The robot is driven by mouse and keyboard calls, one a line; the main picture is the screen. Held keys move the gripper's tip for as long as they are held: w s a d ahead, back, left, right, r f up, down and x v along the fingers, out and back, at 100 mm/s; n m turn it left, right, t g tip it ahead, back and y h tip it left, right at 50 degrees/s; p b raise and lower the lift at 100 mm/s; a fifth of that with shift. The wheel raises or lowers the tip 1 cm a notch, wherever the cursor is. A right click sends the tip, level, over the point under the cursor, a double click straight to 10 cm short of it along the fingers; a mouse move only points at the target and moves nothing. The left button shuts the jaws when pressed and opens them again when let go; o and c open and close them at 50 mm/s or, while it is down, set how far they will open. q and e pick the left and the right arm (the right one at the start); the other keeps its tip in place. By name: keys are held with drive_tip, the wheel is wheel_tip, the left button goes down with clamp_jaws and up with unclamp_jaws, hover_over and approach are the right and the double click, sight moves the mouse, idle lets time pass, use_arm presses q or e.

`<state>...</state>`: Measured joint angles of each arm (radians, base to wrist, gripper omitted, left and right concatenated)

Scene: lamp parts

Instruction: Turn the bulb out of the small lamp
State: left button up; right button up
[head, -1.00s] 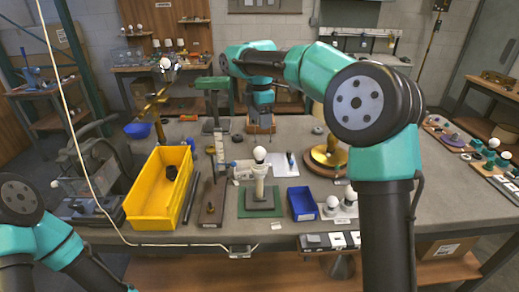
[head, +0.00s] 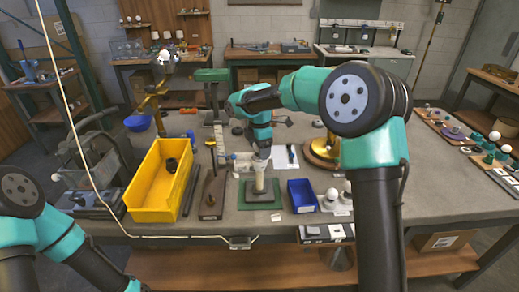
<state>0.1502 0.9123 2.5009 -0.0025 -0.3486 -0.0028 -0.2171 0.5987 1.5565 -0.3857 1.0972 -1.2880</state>
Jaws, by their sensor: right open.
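The small lamp (head: 260,184) stands upright on a green mat (head: 260,201) near the front middle of the table; its pale stem shows. My right gripper (head: 262,158) points down directly above the lamp, at the height of its bulb. It is open. The bulb is hidden behind or between the fingers, and I cannot tell whether they touch it. My left arm shows only at the lower left, and its gripper is out of view.
A yellow bin (head: 157,186) stands to the left, with a stand on a wooden base (head: 211,197) between it and the lamp. A blue tray (head: 302,196) and white bulbs (head: 332,195) are to the right. A brass disc (head: 322,153) lies behind them.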

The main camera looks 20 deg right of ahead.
drive_tip(key=shift+f, duration=0.3)
drive_tip(key=shift+c, duration=0.2)
drive_tip(key=c, duration=0.8)
drive_tip(key=n, duration=0.4)
drive_tip(key=shift+n, duration=0.4)
drive_tip(key=shift+c, duration=0.2)
drive_tip(key=shift+n, duration=1)
drive_tip(key=shift+r, duration=0.1)
drive_tip(key=shift+n, duration=1.2)
drive_tip(key=n, duration=0.4)
drive_tip(key=shift+n, duration=0.3)
